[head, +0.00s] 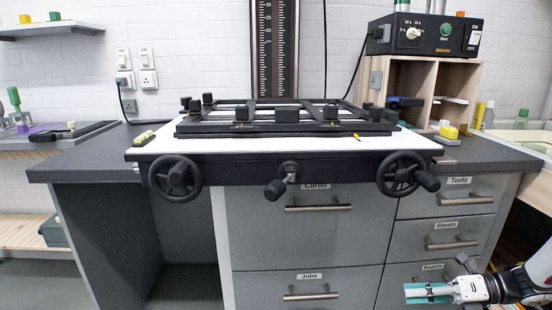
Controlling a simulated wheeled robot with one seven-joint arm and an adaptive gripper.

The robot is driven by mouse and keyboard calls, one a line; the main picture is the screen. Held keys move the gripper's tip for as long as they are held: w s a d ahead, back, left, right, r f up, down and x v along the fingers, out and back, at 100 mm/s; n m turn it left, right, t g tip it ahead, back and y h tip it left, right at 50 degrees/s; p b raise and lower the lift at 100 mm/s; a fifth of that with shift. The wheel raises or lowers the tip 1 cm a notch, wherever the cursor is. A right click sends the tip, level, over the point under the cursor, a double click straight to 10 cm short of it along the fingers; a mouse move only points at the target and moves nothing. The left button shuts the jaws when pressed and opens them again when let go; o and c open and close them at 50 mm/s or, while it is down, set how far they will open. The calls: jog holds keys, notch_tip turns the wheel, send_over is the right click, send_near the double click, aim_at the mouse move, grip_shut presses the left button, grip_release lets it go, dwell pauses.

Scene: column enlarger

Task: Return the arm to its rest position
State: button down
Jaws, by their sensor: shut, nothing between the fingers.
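My gripper (412,293) shows at the lower right of the head view, at the end of my white and black arm. It points left, with teal along the fingers. It is shut and I see nothing held in it. It is in front of the grey drawer labelled Boards (432,270), below the worktop. I cannot tell the gap between it and the drawer front. Most of my arm is cut off by the right edge of the view.
The enlarger baseboard (164,146) overhangs the dark worktop (90,160), with two handwheels (175,177) (402,174) and a centre crank (281,184) at its front. Drawer handles (452,243) stick out near my gripper. A wooden surface (538,185) lies at the right.

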jog(key=s+a+r+n+g+h, duration=0.6)
jog(key=s+a+r+n, duration=0.75)
jog(key=r+n, duration=0.3)
jog(key=s+a+r+n+t+h, duration=0.1)
jog(key=s+r+n+t+h, duration=0.15)
jog(key=s+n+h, duration=1)
jog(key=s+r+n+t+y+p, duration=0.1)
jog(key=s+r+t+y+p, duration=0.1)
jog(key=r+p, duration=1.1)
jog(key=s+r+n+t+y+p, duration=0.1)
jog(key=s+r+p, duration=0.3)
jog(key=r+p, duration=1)
notch_tip(320, 180, up, 3)
jog(key=shift+s+d+f+n+t+y+p, duration=0.1)
jog(key=shift+s+d+n+t+y+p, duration=0.2)
jog(key=shift+d+n+t+y, duration=0.25)
